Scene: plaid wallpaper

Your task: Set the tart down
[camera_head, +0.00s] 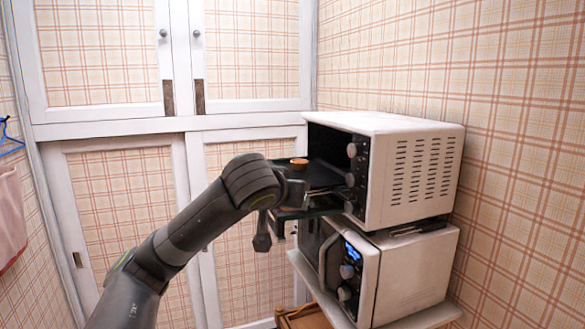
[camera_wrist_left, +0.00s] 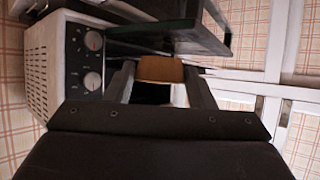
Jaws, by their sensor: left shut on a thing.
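The small golden-brown tart (camera_head: 299,161) shows in the head view just past my left wrist, at the open front of the upper toaster oven (camera_head: 415,175). In the left wrist view the tart (camera_wrist_left: 160,69) sits between my two fingers. My left gripper (camera_wrist_left: 162,80) is shut on it. In the head view my own wrist hides most of the fingers. A dark tray (camera_head: 322,176) extends from the oven's opening, close by the tart. I cannot tell whether the tart touches it. My right gripper is not in view.
A second white appliance (camera_head: 405,275) with knobs and a blue display stands beneath the oven, on a shelf. The oven's knobs (camera_wrist_left: 93,60) are close to my left fingers. White plaid cupboards (camera_head: 110,210) stand behind. Pink cloth (camera_head: 10,215) hangs at the far left.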

